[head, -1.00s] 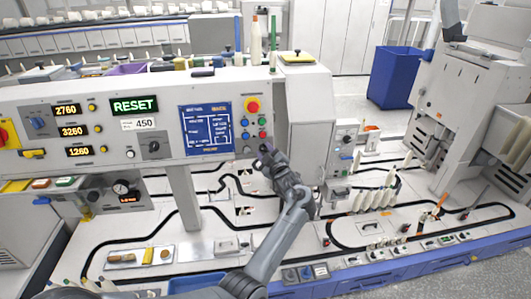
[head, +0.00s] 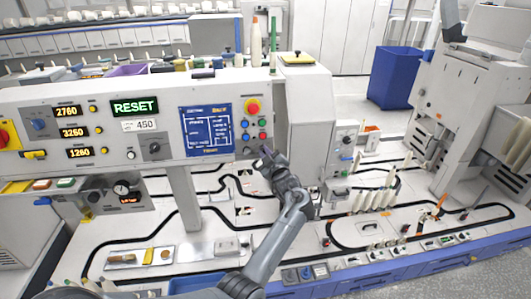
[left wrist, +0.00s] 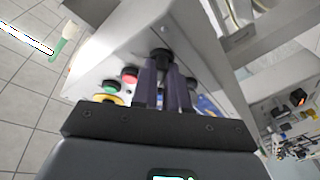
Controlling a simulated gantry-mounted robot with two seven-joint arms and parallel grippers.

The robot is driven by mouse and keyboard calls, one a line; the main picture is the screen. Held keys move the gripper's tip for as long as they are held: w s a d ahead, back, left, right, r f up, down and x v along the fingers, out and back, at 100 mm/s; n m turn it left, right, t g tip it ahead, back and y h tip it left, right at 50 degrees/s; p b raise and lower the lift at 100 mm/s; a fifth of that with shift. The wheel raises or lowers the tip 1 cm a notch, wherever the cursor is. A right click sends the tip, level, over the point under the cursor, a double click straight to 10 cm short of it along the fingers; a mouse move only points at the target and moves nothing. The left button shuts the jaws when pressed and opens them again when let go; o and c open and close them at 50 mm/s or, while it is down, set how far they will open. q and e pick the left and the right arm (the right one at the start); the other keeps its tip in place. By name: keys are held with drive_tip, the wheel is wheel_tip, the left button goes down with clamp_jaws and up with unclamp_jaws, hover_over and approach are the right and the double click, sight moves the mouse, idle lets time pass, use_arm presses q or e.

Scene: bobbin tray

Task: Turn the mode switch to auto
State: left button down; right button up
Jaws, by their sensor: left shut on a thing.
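The control panel (head: 215,90) fills the middle left of the head view, with a blue screen (head: 206,130) and a column of small buttons under a red emergency button (head: 252,106). My left gripper (head: 265,157) is at the lower end of these buttons. In the left wrist view its two dark fingers (left wrist: 166,70) are shut on a black knob (left wrist: 160,54), which seems to be the mode switch. The gripper hides the knob in the head view. The knob's pointer and marks are not readable. My right gripper is in neither view.
Red (left wrist: 130,75) and green (left wrist: 110,86) buttons sit close beside the fingers in the left wrist view. Another black rotary knob (head: 154,147) is further left on the panel. White bobbins (head: 384,190) stand on the track table at right.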

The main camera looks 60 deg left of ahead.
use_arm(q)
drive_tip(key=m+t+p, duration=0.2)
drive_tip(key=m+p, duration=0.2)
drive_tip(key=m, duration=0.2)
drive_tip(key=m+t+h+p, duration=0.1)
drive_tip(key=m+t+p, duration=0.1)
drive_tip(key=m+p, duration=0.3)
drive_tip(key=m+t+h+p, duration=0.1)
drive_tip(key=m+t+p, duration=0.1)
drive_tip(key=m+p, duration=0.3)
drive_tip(key=shift+s+a+r+m+t, duration=0.1)
drive_tip(key=shift+s+r+m+t, duration=0.25)
drive_tip(key=shift+m, duration=0.45)
drive_tip(key=m+h+p, duration=0.1)
drive_tip(key=m+p, duration=0.1)
drive_tip(key=m, duration=0.1)
drive_tip(key=shift+f+t, duration=0.15)
drive_tip(key=shift+t, duration=0.1)
drive_tip(key=shift+f+m+p, duration=0.15)
drive_tip(key=shift+m+p, duration=0.45)
drive_tip(key=shift+h, duration=0.3)
drive_tip(key=c, duration=1.1)
unclamp_jaws()
drive_tip(key=shift+c, duration=0.2)
